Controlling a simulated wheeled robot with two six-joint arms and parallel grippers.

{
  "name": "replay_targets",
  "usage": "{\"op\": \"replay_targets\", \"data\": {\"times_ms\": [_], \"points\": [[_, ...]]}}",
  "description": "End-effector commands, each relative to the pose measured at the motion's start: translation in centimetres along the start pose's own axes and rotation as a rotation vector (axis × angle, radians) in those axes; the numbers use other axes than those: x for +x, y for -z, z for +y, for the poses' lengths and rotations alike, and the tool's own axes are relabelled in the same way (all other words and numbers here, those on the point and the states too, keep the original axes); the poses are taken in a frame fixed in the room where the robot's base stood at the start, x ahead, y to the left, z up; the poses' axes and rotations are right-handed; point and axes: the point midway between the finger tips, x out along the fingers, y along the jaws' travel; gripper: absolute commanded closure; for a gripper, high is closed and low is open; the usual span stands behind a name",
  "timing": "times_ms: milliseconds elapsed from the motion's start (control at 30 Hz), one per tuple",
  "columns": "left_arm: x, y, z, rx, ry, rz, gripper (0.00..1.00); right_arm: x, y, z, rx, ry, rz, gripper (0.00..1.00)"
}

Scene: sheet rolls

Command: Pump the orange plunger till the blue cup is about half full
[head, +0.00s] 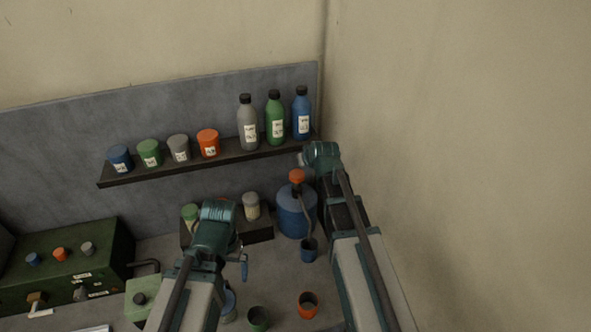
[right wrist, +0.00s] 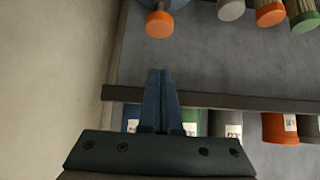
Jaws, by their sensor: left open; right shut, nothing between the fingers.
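The orange plunger (head: 296,176) tops a blue pump jug (head: 293,222) in the back corner. A blue cup (head: 309,252) stands in front of the jug, below its thin spout; its fill level is too dark to tell. My right gripper (head: 303,159) is near the plunger's top, apart from it. In the right wrist view its fingers (right wrist: 162,72) are shut and empty, with the plunger (right wrist: 159,24) beyond the tips. My left gripper (head: 243,265) is open and empty above the table, left of the blue cup; my arm hides part of it.
A wall shelf (head: 225,162) holds several small pots and three bottles. An orange cup (head: 308,305), a green cup (head: 258,318) and a partly hidden blue cup (head: 229,306) stand nearer the front. A green box (head: 65,270) is at left. The wall is close on the right.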

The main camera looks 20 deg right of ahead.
Motion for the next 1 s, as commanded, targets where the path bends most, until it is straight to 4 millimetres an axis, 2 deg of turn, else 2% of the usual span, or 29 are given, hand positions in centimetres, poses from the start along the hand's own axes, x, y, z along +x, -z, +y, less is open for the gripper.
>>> {"op": "replay_targets", "data": {"times_ms": [233,367,567,900,1000], "points": [[0.3,0.0,0.0,0.001,0.0,0.0,0.0,0.4,-0.1,0.0,0.0,0.0,-0.001,1.0],[1.0,0.1,0.1,0.004,0.0,0.0,0.0,1.3,-0.1,0.0,-0.001,0.0,-0.001,1.0],[3.1,0.2,0.3,0.01,0.001,0.001,0.0,4.1,-0.2,0.0,-0.001,0.001,-0.001,1.0],[7.7,0.6,0.7,0.005,0.001,0.003,0.0,10.7,-0.3,0.0,0.0,0.0,-0.001,1.0],[9.1,0.6,0.8,0.005,0.001,0.004,0.0,11.5,-1.5,0.0,0.0,0.0,-0.001,1.0]]}}
